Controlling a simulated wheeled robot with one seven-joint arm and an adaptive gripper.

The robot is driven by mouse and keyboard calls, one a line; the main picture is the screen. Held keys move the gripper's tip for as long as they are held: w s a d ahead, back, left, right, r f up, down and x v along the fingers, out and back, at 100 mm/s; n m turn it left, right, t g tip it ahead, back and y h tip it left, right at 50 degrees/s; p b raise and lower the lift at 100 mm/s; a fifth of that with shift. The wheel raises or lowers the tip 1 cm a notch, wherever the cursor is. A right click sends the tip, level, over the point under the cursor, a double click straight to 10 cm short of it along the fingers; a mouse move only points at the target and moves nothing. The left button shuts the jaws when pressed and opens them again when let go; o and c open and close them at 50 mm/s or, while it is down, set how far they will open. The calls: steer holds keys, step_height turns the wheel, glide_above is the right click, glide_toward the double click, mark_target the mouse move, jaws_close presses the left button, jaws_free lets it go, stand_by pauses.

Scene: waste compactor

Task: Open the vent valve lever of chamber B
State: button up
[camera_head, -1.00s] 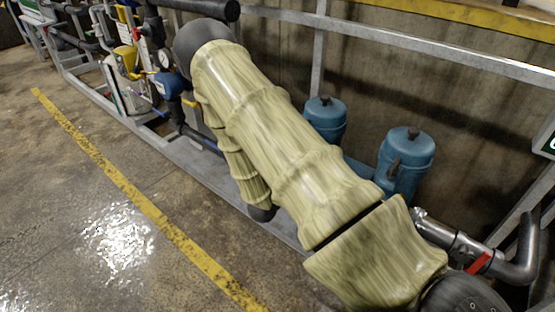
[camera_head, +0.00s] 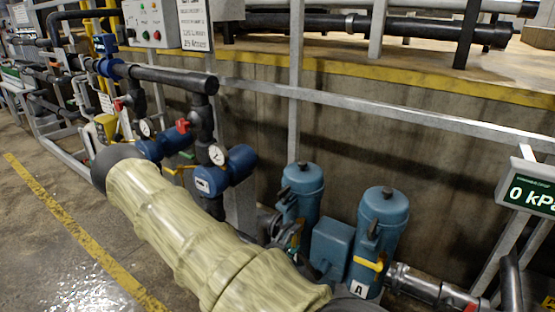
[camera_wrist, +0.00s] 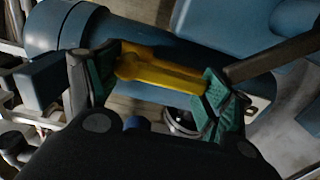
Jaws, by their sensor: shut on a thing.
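In the wrist view, a yellow lever (camera_wrist: 160,67) lies across between the green-padded fingertips of my gripper (camera_wrist: 163,80), which is shut on it. A blue cylindrical body lies right behind the lever. In the head view, two blue chambers stand side by side: a left chamber (camera_head: 303,186) and a right chamber (camera_head: 384,215) marked "A", with its own yellow lever (camera_head: 367,264) standing out at its front. My gripper is by the left chamber, partly hidden behind my arm. The left chamber's label and lever are not clear in the head view.
A display (camera_head: 530,193) at the right edge reads 0 kPa. Metal pipe (camera_head: 425,286) runs right from chamber A. A grey rail (camera_head: 390,110) crosses above the chambers. Blue valves with gauges (camera_head: 217,155) stand on the left. Open floor (camera_head: 60,250) lies at lower left.

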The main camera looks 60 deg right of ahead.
stand_by(0.4)
steer(key=o, duration=1.4)
steer(key=shift+o, duration=0.2)
steer(key=shift+a, duration=0.1)
steer(key=w+a, duration=0.1)
steer(key=a, duration=0.6)
steer(key=shift+w+a, duration=0.15)
steer(key=shift+a, duration=0.15)
